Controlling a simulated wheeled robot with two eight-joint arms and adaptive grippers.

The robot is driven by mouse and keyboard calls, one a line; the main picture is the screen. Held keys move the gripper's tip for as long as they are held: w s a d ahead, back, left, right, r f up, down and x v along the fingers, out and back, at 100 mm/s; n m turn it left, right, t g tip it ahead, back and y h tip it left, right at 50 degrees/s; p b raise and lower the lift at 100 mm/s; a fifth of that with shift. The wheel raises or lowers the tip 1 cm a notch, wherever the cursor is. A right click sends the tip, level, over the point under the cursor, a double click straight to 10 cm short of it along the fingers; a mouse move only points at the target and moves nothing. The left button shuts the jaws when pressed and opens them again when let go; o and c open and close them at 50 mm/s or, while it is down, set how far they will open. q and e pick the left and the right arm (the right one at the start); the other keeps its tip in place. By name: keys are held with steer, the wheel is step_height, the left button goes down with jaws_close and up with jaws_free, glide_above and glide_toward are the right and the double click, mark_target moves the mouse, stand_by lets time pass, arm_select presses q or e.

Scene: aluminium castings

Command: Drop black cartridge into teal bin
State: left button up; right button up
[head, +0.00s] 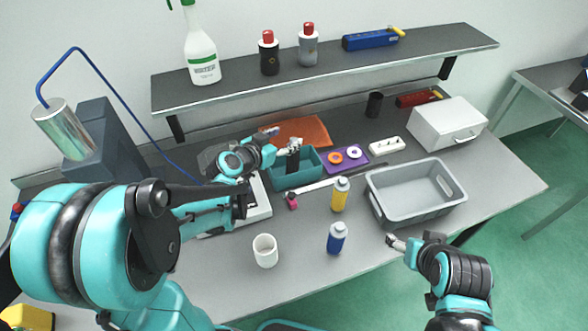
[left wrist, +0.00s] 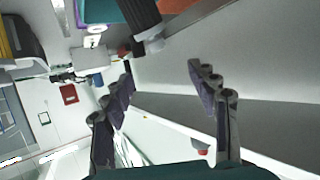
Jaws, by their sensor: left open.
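The teal bin (head: 310,173) stands at the middle of the bench, and part of it shows at the top of the left wrist view (left wrist: 100,11). A black cartridge (head: 293,161) is upright at the bin's left part, just below my left gripper (head: 287,143). I cannot tell whether it touches the bin floor. A black body with a pale end, likely the cartridge (left wrist: 142,18), shows beyond the fingertips in the left wrist view. My left gripper (left wrist: 160,82) is open, its fingers apart with nothing between them. My right gripper (head: 397,242) is at the bench's front edge; its jaws are unclear.
A purple tray (head: 345,166) with rings adjoins the bin's right side. A grey tote (head: 410,211) stands to the right. A yellow bottle (head: 340,194), a blue bottle (head: 336,238) and a white cup (head: 265,250) stand in front. A shelf (head: 330,66) overhangs the back.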

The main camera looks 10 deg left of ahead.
arm_select(q)
steer(key=v, duration=1.1)
steer(key=shift+s, duration=0.25)
steer(key=s+d+f+n+g+y, duration=0.2)
steer(key=s+f, duration=0.1)
steer(key=s, duration=0.4)
steer(key=s+d+f+n+g+y, duration=0.1)
steer(key=s+f+n+g+y, duration=0.1)
steer(key=s, duration=0.5)
steer(key=shift+d+f+g+b, duration=0.4)
steer(key=shift+f+g, duration=0.25)
steer(key=shift+g, duration=0.15)
